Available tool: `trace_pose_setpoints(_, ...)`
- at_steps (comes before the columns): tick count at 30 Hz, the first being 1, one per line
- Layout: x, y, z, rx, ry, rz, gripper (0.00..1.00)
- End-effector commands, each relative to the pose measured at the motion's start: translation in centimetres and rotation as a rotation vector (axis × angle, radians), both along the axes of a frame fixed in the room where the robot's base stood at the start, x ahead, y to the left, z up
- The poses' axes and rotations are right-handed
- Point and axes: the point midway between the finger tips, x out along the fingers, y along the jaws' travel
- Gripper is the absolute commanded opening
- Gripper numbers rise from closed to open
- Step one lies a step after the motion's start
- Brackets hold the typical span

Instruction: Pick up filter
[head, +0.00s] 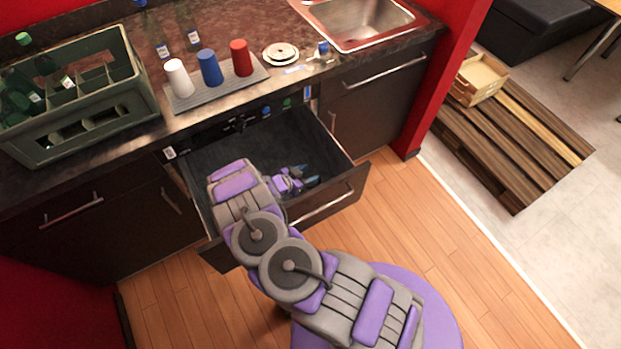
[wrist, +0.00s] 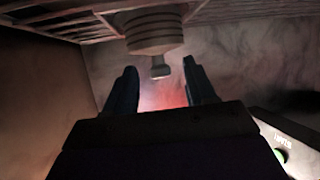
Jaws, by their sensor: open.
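My arm reaches down into the open dark drawer (head: 262,135) below the counter, and my gripper (head: 311,173) is inside it. In the wrist view my gripper (wrist: 160,75) is open, with its two dark fingers apart. A ridged round thing with a narrow stem, which looks like the filter (wrist: 152,35), is just beyond the fingertips. Its stem lines up with the gap between the fingers; whether they touch it I cannot tell. I cannot make out the filter in the head view.
Drawer walls surround my gripper, and a rack (wrist: 55,20) runs along the top of the wrist view. On the counter are a green bottle crate (head: 95,125), white, blue and red cups (head: 209,68) on a mat, and a sink (head: 360,20). A wooden pallet (head: 515,140) lies right.

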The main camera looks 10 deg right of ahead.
Motion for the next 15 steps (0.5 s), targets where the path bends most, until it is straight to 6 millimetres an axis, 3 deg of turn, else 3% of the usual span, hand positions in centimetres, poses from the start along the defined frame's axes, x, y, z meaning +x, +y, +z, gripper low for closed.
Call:
trace_pose_setpoints(6, 1.4, -2.4, -1.3, -0.002, -0.004, -0.004, 0.55)
trace_pose_setpoints(15, 1.7, -2.9, -1.5, 0.0, -0.002, -0.002, 0.54)
